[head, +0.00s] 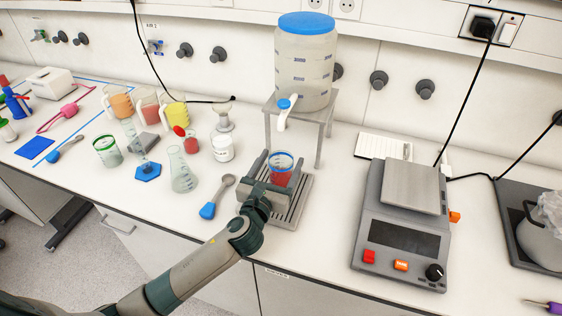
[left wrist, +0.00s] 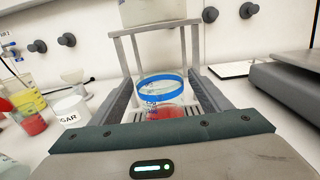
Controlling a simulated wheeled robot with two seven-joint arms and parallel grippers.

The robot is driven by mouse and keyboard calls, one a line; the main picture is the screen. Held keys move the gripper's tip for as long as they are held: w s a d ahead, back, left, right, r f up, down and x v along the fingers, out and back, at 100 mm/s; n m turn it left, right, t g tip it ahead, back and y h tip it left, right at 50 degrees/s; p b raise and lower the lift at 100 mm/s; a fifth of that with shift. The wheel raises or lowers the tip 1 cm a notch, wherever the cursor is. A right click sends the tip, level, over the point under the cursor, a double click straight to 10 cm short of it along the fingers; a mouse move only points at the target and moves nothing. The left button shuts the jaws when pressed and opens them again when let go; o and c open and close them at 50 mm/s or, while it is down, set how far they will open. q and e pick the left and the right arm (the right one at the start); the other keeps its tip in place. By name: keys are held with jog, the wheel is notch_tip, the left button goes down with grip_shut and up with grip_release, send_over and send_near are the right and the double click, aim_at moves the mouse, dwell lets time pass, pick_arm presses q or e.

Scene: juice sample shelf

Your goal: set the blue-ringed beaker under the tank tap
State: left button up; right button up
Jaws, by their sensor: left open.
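The blue-ringed beaker (head: 281,169), clear with red in its lower part, stands upright on a slatted grey tray (head: 288,217). It shows between my fingers in the left wrist view (left wrist: 162,84). My left gripper (head: 282,165) is open, one finger on each side of the beaker, with gaps visible at the rim in the wrist view. The tank (head: 305,68) has a blue lid and stands on a grey stand (head: 319,128). Its tap (head: 284,112), white with a blue knob, hangs above the beaker; exact alignment is hard to tell. My right gripper is out of view.
Several coloured jugs stand further left. A scale (head: 403,225) stands to the right, with clear bench between it and the tray.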

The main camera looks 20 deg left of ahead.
pick_arm(q)
jog(key=s+b, duration=0.2)
jog(key=s, duration=0.9)
jog(key=shift+s+a, duration=0.15)
jog(key=shift+a, duration=0.05)
